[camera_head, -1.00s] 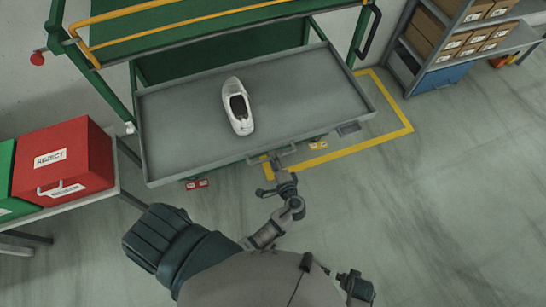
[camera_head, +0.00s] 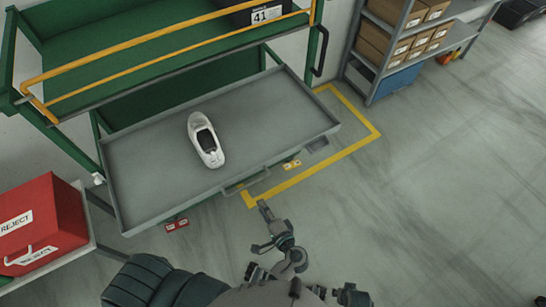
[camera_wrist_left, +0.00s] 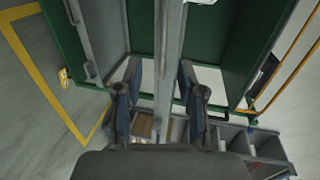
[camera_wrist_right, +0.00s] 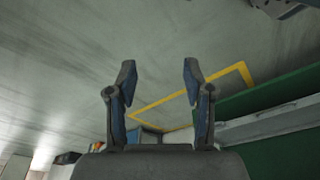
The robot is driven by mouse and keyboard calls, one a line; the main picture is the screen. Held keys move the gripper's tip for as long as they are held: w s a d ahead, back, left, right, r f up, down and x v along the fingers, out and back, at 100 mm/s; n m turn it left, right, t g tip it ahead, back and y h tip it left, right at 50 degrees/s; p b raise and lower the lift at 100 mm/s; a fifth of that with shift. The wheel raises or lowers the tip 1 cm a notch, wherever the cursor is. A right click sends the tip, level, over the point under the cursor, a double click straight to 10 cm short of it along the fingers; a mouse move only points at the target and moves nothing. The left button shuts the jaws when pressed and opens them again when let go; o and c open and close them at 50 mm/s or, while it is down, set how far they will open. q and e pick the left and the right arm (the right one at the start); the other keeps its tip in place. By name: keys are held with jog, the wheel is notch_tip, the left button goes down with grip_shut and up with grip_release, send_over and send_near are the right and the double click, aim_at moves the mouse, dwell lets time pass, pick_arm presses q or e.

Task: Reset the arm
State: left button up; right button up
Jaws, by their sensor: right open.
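A white shoe (camera_head: 205,141) lies on the tray, away from both grippers. My right gripper's fingers (camera_wrist_right: 159,75) are open and empty in the right wrist view, over bare floor.
The green cart (camera_head: 60,75) with yellow rails stands at the back left. A red REJECT box (camera_head: 42,225) sits on a side table at left. A shelf with brown boxes (camera_head: 385,40) stands at back right. The floor (camera_head: 450,200) at right is clear.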

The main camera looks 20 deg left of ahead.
pick_arm(q)
jog(key=s+a+f+g+h+p, duration=0.1)
jog(key=s+a+f+g+h, duration=0.15)
jog(key=f, duration=0.65)
jog(key=s+a+f+g+h+p, duration=0.1)
jog(key=s+f+g+h, duration=0.2)
jog(key=f, duration=0.6)
jog(key=s+a+f+n+g+h+p, duration=0.2)
jog(key=s+f+n+h, duration=0.4)
jog(key=s+f, duration=0.5)
jog(key=s+a, duration=0.1)
jog(key=s, duration=0.1)
jog(key=shift+s+f+g+h, duration=0.3)
jog(key=shift+s+g+h, duration=0.05)
pick_arm(e)
jog(key=s+f, duration=0.4)
jog(key=f, duration=0.5)
jog(key=shift+s+d+f, duration=0.15)
jog(key=shift+d+f, duration=0.05)
jog(key=shift+d, duration=0.05)
